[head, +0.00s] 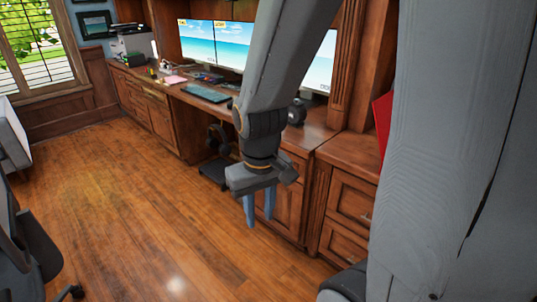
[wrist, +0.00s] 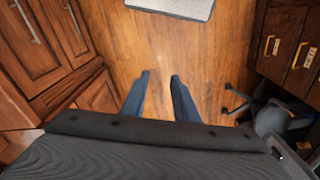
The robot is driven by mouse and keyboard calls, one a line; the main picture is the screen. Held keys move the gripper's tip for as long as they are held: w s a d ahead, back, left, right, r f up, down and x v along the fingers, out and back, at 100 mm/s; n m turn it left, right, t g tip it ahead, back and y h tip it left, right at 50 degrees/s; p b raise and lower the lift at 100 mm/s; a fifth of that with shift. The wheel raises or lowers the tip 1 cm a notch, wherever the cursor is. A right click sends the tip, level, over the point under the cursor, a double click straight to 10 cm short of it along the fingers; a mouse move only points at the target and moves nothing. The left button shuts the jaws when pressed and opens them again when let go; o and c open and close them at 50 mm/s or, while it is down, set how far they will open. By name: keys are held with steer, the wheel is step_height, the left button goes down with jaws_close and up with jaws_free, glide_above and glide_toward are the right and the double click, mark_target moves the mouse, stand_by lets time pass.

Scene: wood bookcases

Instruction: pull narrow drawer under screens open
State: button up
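Two screens (head: 215,45) with a beach picture stand side by side on the long wooden desk (head: 220,112). The desk front (head: 205,103) under them is a thin wooden band above an open knee space; I cannot make out a handle on it. My gripper (head: 259,206) points down in front of the cabinets, right of and nearer than the knee space. In the wrist view my gripper (wrist: 158,80) has its two blue fingers apart, with only wood floor between them. It is open, empty and touches nothing. My arm hides part of the desk and screens.
A third screen (head: 320,65) stands at the right. Drawers with handles (head: 346,200) are at the right, and more cabinets (head: 150,105) at the left. An office chair (head: 30,245) stands lower left. A keyboard (head: 205,93) lies on the desk. The floor (head: 130,190) between is clear.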

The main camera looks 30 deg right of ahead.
steer(key=shift+w+d+f+n+t+h+b, duration=0.1)
steer(key=shift+w+d+f+n+t+b, duration=3.65)
steer(key=shift+w, duration=5.45)
steer(key=shift+w+d+f+n+t+h+b, duration=0.1)
steer(key=shift+w+d+f+n+t+b, duration=1.4)
steer(key=shift+w+d+f+b, duration=6.05)
steer(key=shift+w+d+f+n+t+h+b, duration=0.1)
steer(key=shift+w+d+f+n+t+b, duration=2.35)
steer(key=shift+w, duration=8.45)
step_height(320, 180, up, 2)
steer(key=t+b, duration=0.1)
steer(key=b, duration=0.2)
steer(key=shift+a+b, duration=0.15)
steer(key=shift+b, duration=0.15)
jaws_close()
